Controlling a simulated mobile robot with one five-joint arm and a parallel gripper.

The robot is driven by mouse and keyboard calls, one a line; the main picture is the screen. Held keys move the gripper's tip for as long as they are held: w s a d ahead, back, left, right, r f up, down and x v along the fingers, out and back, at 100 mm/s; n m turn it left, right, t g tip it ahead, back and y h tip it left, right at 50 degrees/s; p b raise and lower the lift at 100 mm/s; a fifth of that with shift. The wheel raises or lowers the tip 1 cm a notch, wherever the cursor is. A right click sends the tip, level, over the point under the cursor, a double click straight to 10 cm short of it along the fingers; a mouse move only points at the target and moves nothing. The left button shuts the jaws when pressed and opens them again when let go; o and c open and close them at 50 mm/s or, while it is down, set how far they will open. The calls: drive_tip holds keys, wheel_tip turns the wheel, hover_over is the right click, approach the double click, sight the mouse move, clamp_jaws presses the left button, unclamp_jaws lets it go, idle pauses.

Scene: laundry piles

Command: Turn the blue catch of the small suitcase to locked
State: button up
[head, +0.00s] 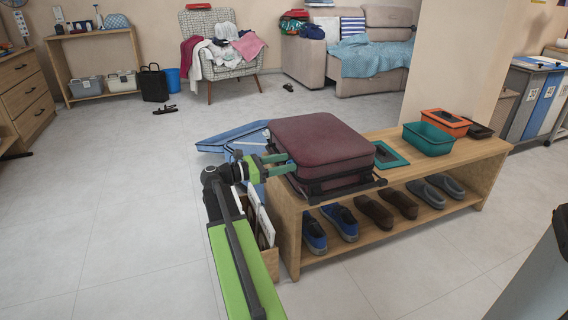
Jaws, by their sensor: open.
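The small suitcase (322,140) is burgundy with dark edging and lies flat on the left end of a wooden bench (470,152). My gripper (286,163), with green fingers, is open at the suitcase's left side, at about the height of its upper part. The fingers point right, toward that side. I cannot tell whether they touch it. I cannot make out the blue catch or its position; the gripper covers part of that side.
A teal-framed tray (388,155), a green bin (428,138) and an orange tray (446,122) share the bench top. Several shoes (374,211) stand on its lower shelf. A light blue folded object (232,134) is behind my gripper.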

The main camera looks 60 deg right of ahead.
clamp_jaws()
idle(0.4)
drive_tip(key=shift+m, duration=0.4)
drive_tip(key=m, duration=0.5)
drive_tip(key=s+f+m+b, duration=0.1)
drive_tip(key=m, duration=0.5)
drive_tip(key=a+m+b, duration=0.1)
drive_tip(key=m, duration=0.5)
drive_tip(key=shift+s+f, duration=0.15)
drive_tip(key=shift+f, duration=0.25)
